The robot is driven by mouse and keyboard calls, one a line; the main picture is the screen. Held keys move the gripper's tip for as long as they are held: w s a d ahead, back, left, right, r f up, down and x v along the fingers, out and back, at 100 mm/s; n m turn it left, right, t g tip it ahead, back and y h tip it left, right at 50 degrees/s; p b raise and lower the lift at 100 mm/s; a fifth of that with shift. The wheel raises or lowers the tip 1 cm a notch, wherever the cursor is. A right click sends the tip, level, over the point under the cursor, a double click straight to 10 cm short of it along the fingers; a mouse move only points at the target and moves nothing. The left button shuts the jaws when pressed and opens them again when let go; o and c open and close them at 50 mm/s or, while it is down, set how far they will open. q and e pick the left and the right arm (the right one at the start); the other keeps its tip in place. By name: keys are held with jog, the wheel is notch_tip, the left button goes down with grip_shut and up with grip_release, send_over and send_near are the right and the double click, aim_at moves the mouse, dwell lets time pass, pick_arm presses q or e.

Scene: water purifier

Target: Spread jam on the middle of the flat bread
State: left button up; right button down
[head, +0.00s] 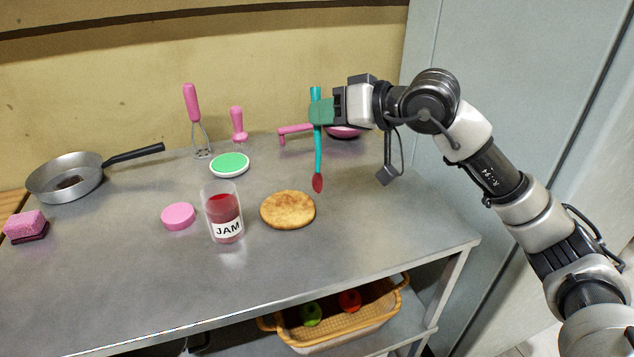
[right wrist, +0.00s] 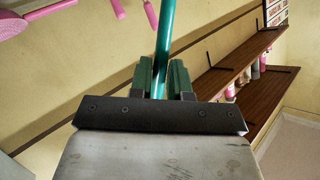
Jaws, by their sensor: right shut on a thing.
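My right gripper (head: 322,111) is shut on a teal spreader (head: 318,150) and holds it upright above the counter. The spreader's lower tip is red, as if coated with jam. The tip hangs just beyond the right edge of the round flat bread (head: 287,210), apart from it in the picture. The bread's top looks plain brown. An open glass jar of jam (head: 224,214) with a JAM label stands left of the bread. In the right wrist view the spreader's teal handle (right wrist: 164,45) runs between the gripper's fingers. My left gripper is not in view.
On the metal counter (head: 130,270), a pink lid (head: 178,216) lies left of the jar. A basket (head: 335,325) sits below.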

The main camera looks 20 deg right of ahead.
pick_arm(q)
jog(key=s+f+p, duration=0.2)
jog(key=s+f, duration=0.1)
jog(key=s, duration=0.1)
pick_arm(e)
jog(key=w+d+r+m+t, duration=0.3)
jog(key=w+d+m+t, duration=0.1)
jog(key=t, duration=0.1)
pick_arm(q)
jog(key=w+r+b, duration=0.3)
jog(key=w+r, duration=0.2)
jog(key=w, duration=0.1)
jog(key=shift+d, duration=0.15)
pick_arm(e)
jog(key=shift+h, duration=0.3)
jog(key=shift+f, duration=2.45)
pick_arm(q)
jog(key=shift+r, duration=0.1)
